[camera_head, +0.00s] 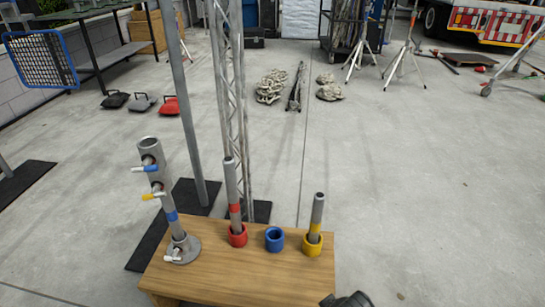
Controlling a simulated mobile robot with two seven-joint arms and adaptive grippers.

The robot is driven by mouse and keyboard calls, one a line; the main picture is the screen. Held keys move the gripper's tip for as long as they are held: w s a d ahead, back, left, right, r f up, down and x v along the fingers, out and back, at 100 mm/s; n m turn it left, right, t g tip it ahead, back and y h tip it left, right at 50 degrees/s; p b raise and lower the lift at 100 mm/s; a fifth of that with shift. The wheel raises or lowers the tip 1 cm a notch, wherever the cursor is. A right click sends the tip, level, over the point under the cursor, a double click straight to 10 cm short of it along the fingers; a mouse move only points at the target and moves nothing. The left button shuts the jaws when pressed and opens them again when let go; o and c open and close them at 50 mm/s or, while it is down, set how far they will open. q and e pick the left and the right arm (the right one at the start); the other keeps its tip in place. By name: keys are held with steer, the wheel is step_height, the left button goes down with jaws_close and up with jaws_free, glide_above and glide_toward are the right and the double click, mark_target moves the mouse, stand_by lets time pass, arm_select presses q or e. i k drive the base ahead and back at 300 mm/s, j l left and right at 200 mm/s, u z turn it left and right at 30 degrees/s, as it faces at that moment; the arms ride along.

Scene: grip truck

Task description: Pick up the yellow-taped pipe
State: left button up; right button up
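The yellow-taped pipe (317,215) is a short grey tube with a yellow band low on it. It stands nearly upright in a yellow ring-shaped holder (312,246) at the right of a wooden table (235,282). A dark part of my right gripper or arm (348,300) shows at the bottom edge, just right of the table's front corner, below and apart from the pipe. Its fingers cannot be made out. My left gripper is not in view.
A taller red-taped pipe (232,190) stands in a red holder (237,236). An empty blue holder (274,239) sits between red and yellow. At left stands a grey tube stand (152,160) with side levers and a blue band.

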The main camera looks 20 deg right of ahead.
mark_target(319, 196)
steer(key=z, duration=1.1)
